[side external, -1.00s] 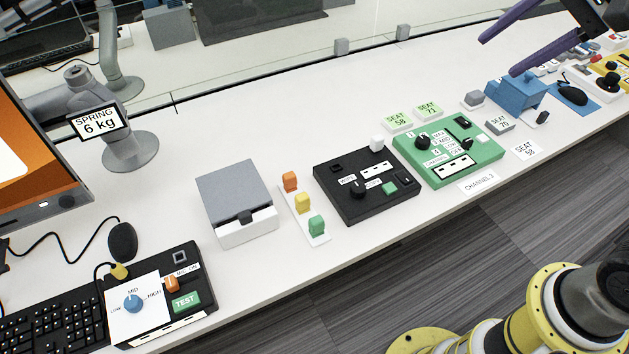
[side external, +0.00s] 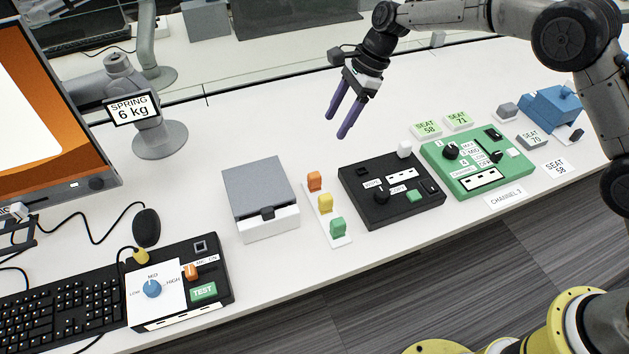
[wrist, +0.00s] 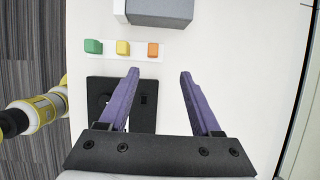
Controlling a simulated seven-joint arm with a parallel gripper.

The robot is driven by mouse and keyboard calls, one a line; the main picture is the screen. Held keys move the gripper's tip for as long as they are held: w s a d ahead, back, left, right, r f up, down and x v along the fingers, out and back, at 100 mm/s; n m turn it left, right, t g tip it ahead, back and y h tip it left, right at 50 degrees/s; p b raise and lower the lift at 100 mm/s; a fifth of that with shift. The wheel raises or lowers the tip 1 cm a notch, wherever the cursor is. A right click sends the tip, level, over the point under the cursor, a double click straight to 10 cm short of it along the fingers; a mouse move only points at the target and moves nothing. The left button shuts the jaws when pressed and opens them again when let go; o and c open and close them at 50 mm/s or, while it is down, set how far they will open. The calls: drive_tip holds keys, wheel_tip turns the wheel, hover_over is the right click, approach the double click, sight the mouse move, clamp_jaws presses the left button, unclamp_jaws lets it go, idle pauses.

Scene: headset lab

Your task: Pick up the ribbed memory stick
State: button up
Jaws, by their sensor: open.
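Three small upright sticks stand on a white strip (side external: 325,217): orange (side external: 314,180), yellow (side external: 325,203) and green (side external: 338,227). The wrist view shows them too: green (wrist: 93,46), yellow (wrist: 123,47) and orange (wrist: 153,49). I cannot make out ribs on any of them, so I cannot tell which is the ribbed memory stick. My gripper (side external: 336,127) has purple fingers, apart and empty, pointing down above the table behind the black box. In the wrist view, my gripper (wrist: 158,72) has its fingertips short of the strip, nearest the orange stick's side.
A grey-lidded box (side external: 258,190) stands left of the strip. The black control box (side external: 365,208) and green control box (side external: 462,180) stand to its right. A test panel (side external: 215,265) is at front left.

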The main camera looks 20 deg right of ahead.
hover_over(315, 174)
drive_tip(key=d, duration=0.2)
wheel_tip(315, 174, down, 9)
drive_tip(key=shift+x, duration=3.25)
drive_tip(key=shift+s+d, duration=0.1)
drive_tip(key=shift+d, duration=0.05)
clamp_jaws()
